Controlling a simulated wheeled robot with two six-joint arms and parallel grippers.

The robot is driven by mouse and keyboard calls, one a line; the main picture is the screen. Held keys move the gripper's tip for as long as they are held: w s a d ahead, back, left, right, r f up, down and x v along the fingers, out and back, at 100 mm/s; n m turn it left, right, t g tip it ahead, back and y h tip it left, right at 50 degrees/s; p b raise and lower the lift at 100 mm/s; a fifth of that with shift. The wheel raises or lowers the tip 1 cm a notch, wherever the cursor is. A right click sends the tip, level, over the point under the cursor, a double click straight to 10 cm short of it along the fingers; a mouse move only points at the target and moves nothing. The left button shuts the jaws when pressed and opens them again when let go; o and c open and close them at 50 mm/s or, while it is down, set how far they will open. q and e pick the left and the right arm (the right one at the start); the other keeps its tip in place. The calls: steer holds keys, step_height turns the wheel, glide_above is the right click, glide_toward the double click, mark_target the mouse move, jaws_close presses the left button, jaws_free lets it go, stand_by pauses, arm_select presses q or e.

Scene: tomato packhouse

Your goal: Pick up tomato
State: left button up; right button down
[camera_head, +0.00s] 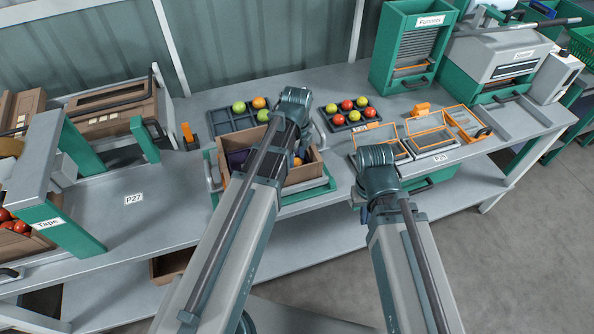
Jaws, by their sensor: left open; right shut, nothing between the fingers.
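Red and yellow-green tomatoes (347,105) sit in a dark compartment tray (330,127) at the back middle. A second dark tray (222,125) to its left holds yellow-green tomatoes (239,107) and an orange one (259,102). My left gripper (300,142) is open over the brown box, mostly hidden behind its own arm. My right gripper (366,214) is shut and empty near the bench's front edge, its fingers largely hidden by my arm. I cannot see either gripper touching a tomato.
A brown box (313,170) with orange and purple contents stands below my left wrist. Orange-framed trays (433,138) lie to the right. Green and grey machines (410,50) stand at the back right. Red tomatoes (14,226) lie far left. The bench by label P27 (133,199) is clear.

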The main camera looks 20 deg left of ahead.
mark_target(297, 161)
arm_select(q)
steer(key=shift+f, duration=0.75)
steer(key=shift+r, duration=0.1)
arm_select(e)
steer(key=shift+f, duration=0.7)
arm_select(q)
steer(key=c, duration=0.7)
steer(key=shift+r, duration=0.15)
arm_select(e)
steer(key=shift+r, duration=0.15)
